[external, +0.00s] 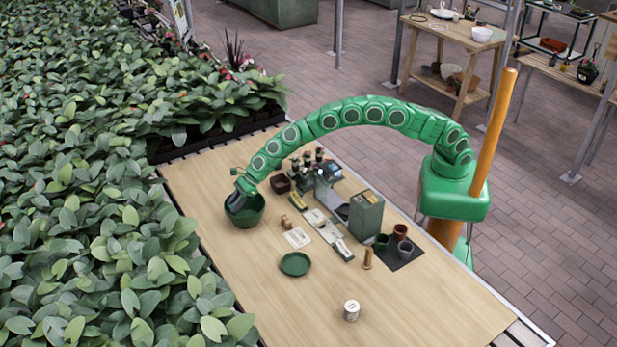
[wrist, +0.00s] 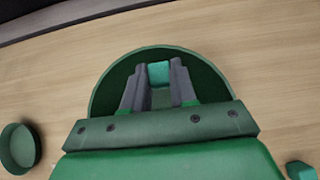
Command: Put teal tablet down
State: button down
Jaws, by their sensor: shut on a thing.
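The teal tablet (wrist: 159,72) shows in the wrist view as a small teal block between my fingertips. My gripper (wrist: 157,82) is shut on it. The round green bowl (wrist: 103,85) lies behind and below my fingers in that view. In the external view my gripper (external: 238,196) points down at the green bowl (external: 248,217), with its fingers over or inside the rim; I cannot tell how deep. The tablet cannot be made out in the external view.
The wooden table carries a green saucer (external: 295,264), a white tub (external: 351,310), a green box (external: 366,213) and small pots on a dark mat (external: 405,262). Dense leafy plants (external: 90,190) line the left edge. The table's near part is mostly clear.

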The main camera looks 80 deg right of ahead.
jog(key=shift+f, duration=0.6)
jog(key=c, duration=1.2)
grip_release()
jog(key=shift+r, duration=0.75)
jog(key=shift+v, duration=5.7)
jog(key=o, duration=0.4)
jog(key=shift+s+d, duration=0.15)
jog(key=shift+s, duration=0.05)
